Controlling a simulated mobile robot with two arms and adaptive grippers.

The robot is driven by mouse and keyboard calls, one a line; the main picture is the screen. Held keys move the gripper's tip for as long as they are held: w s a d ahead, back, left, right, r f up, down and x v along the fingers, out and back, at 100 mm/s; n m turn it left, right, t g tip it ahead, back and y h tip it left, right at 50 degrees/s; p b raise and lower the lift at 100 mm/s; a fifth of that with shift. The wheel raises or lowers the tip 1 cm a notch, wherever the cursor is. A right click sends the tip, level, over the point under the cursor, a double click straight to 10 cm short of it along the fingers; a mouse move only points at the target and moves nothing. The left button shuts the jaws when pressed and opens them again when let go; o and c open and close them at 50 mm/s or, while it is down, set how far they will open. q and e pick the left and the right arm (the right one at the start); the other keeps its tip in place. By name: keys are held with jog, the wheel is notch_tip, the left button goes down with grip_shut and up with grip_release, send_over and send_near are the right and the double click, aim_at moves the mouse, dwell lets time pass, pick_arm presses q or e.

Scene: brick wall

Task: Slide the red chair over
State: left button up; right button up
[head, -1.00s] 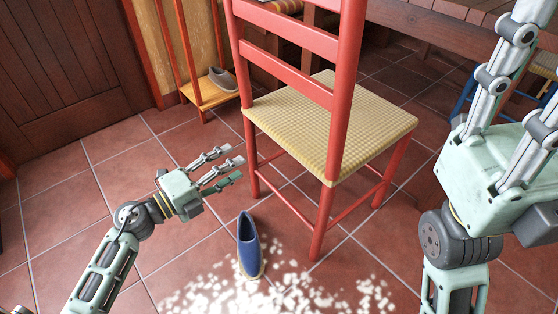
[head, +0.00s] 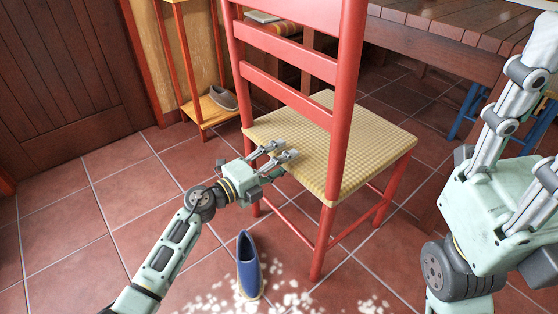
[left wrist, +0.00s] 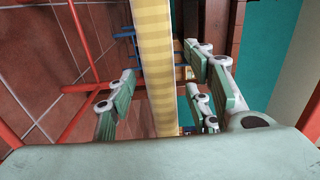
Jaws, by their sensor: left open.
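The red chair (head: 343,120) stands on the tiles with its woven yellow seat (head: 370,145), its ladder back toward me. My left gripper (head: 281,150) is open at the seat's near left edge. In the left wrist view the striped seat edge (left wrist: 152,50) runs between the spread fingers, with a gap visible on the left side; I cannot tell whether any finger touches it. The chair's red legs and rungs (left wrist: 88,100) show left of it. My right gripper (head: 535,130) is large at the right, its fingertips cut off or unclear.
A blue shoe (head: 249,265) lies on the floor in front of the chair, near white speckles of light. A wooden rack (head: 210,105) with a grey shoe stands behind left. A wooden table (head: 440,45) is behind right. Open tiles (head: 120,205) lie to the left.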

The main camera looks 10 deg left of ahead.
pick_arm(q)
jog(key=shift+w+d, duration=0.1)
jog(key=shift+w, duration=0.05)
jog(key=shift+c, duration=0.2)
grip_shut()
dwell(0.6)
